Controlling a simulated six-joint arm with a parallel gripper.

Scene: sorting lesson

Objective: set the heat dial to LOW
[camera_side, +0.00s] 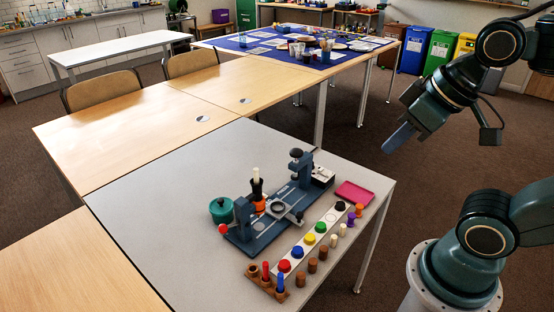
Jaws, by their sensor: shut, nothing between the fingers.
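My gripper (398,138) is at the upper right, pointing down and left. Its fingers are together and empty, high above the floor beyond the table's right edge and well apart from everything on the table. A blue-grey apparatus (262,236) stands on the grey table, with an upright at each end and a round dark ring (278,207) on its middle. A small dark box with a pale front (322,177) sits at its far right end. I cannot tell which part is the heat dial, and no LOW mark is readable at this size.
A teal pot (222,210) stands left of the apparatus. A pale strip with several coloured round pieces (309,239), several small pegs and a pink tray (354,193) lie to its right. A wooden peg holder (267,284) is in front. The grey table's (150,205) left part is clear.

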